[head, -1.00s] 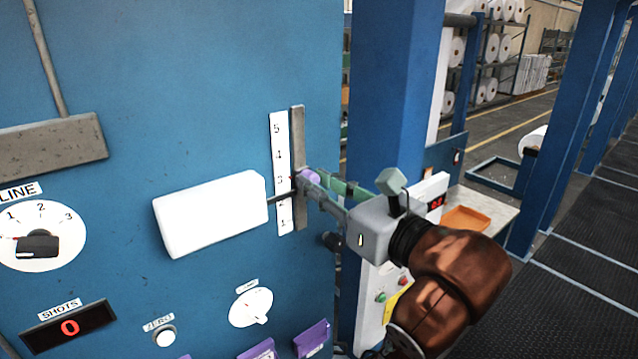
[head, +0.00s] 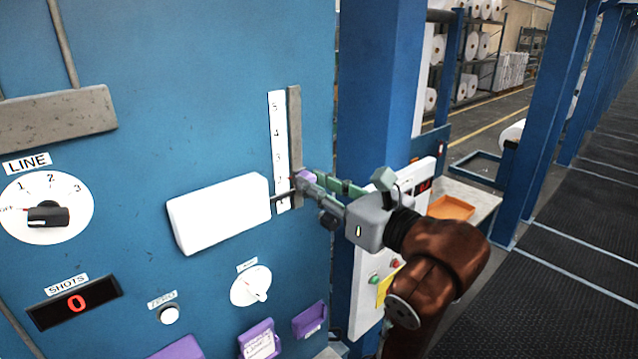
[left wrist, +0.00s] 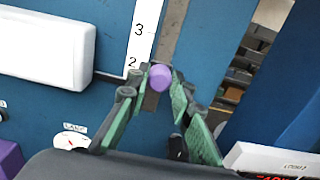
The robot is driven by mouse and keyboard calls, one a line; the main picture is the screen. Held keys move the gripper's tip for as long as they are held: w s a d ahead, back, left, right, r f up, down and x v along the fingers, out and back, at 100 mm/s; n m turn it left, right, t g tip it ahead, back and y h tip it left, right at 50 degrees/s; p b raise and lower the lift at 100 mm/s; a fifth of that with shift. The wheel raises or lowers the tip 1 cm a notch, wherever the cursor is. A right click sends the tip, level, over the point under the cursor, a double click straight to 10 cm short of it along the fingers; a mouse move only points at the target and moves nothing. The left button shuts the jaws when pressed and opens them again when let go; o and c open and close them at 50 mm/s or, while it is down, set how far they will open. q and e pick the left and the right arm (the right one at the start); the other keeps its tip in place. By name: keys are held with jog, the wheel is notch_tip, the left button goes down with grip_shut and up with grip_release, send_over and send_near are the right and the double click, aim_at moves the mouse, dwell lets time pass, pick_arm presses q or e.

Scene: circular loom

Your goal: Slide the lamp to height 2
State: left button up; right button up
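The lamp is a white box (head: 220,212) on a thin dark rod. The rod runs to a grey vertical rail (head: 295,125) beside a white number scale (head: 277,120). A purple knob (left wrist: 161,77) sits on the rail and also shows in the head view (head: 306,175). The rod sits close to the 2 mark, just below that number in the left wrist view. My left gripper (left wrist: 162,76) has its green-padded fingers on both sides of the knob, with the tips against it. In the head view, the gripper (head: 308,180) partly hides the knob. My right gripper is not in view.
A LINE dial (head: 46,207), a red SHOTS display (head: 75,302), a small white button (head: 169,314) and a white dial (head: 250,286) are on the blue panel. Purple holders (head: 260,340) stick out below. A blue post (head: 375,90) stands right of the panel.

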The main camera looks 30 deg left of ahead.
pick_arm(q)
jog(key=o, duration=0.3)
jog(key=shift+o, duration=1)
jog(key=shift+d, duration=0.15)
jog(key=v, duration=1.1)
jog(key=shift+d, duration=0.4)
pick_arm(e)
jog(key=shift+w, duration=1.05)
pick_arm(q)
jog(key=shift+s, duration=0.1)
